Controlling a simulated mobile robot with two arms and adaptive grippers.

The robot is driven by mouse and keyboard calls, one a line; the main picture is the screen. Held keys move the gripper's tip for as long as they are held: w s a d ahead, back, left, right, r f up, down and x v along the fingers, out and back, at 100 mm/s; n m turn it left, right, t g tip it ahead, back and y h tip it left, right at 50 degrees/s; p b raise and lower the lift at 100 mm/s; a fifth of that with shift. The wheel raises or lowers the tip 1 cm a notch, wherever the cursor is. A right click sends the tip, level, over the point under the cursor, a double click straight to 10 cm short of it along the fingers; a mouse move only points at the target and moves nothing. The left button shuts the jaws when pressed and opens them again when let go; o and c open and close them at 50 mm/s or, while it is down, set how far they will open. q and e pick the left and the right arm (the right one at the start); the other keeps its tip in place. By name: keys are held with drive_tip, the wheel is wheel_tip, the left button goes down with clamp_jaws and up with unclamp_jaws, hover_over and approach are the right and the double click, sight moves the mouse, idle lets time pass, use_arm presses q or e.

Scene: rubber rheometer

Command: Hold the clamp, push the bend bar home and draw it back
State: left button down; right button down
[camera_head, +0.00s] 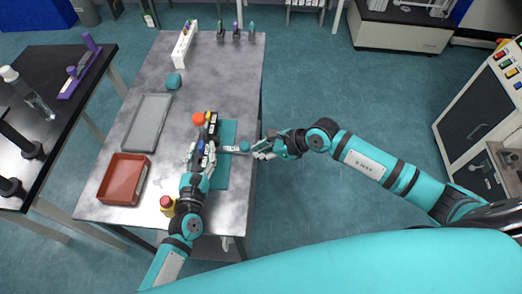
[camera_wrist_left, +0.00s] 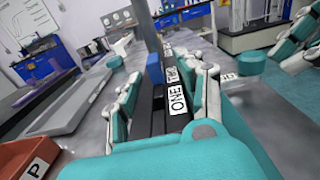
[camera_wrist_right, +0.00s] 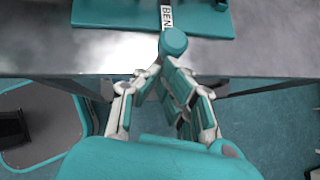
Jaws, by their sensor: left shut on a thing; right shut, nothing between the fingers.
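My left gripper (camera_head: 203,150) is shut on the clamp's near part. The bend bar (camera_head: 230,149) sticks out to the right of the clamp and ends in a round teal knob (camera_head: 244,147). In the right wrist view the bar's label (camera_wrist_right: 166,16) is partly hidden by the knob (camera_wrist_right: 173,42). My right gripper (camera_wrist_right: 162,72) is shut and empty, right behind the knob; I cannot tell whether they touch.
An orange knob (camera_head: 198,118) stands beside the clamp. A grey tray (camera_head: 147,123) and a red bin (camera_head: 123,179) lie to the left. A yellow box with a red button (camera_head: 167,205) is near the front edge. The table's right edge lies under my right gripper.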

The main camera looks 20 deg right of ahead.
drive_tip(key=a, duration=0.1)
drive_tip(key=w+a, duration=0.1)
drive_tip(key=a, duration=0.2)
drive_tip(key=shift+w+a, duration=0.25)
drive_tip(key=shift+w, duration=0.05)
drive_tip(key=shift+d+r, duration=0.1)
drive_tip(key=shift+s+d, duration=0.25)
drive_tip(key=s+d+f+v, duration=0.1)
drive_tip(key=f+v, duration=0.1)
drive_tip(key=v, duration=1)
drive_tip(key=shift+d, duration=0.45)
drive_tip(key=c, duration=2)
unclamp_jaws()
drive_tip(key=shift+s+r, duration=0.1)
